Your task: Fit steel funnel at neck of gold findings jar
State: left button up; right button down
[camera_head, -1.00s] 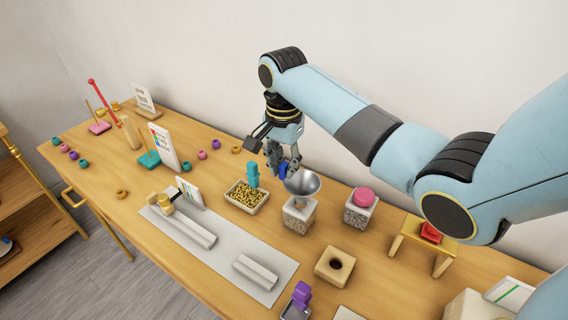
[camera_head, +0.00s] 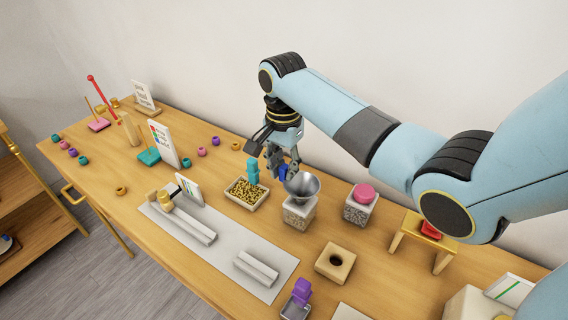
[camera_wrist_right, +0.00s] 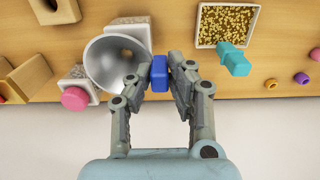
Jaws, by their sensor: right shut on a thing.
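The steel funnel (camera_head: 303,186) is a shiny bowl with a blue handle block (camera_wrist_right: 160,73). My right gripper (camera_head: 284,173) is shut on that blue handle. The funnel is over a square clear jar (camera_head: 298,213) with speckled contents, its bowl upward. The bowl hides the jar's neck, so I cannot tell whether the spout is seated in it. In the right wrist view the funnel bowl (camera_wrist_right: 117,64) is left of my gripper (camera_wrist_right: 160,82) and covers part of the jar. A tray of gold findings (camera_head: 246,194) with a teal scoop stands left of the jar. My left gripper is not in view.
A jar with a pink lid (camera_head: 361,203) stands right of the funnel. A wooden block with a hole (camera_head: 335,263) is in front. A grey mat (camera_head: 222,252) with pale rails lies front left. A small wooden stand (camera_head: 424,239) is at the right.

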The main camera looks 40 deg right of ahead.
jog(key=shift+f, duration=0.85)
jog(key=c, duration=1.1)
grip_release()
jog(key=shift+c, duration=0.2)
notch_tip(320, 180, up, 12)
jog(key=shift+a, duration=0.1)
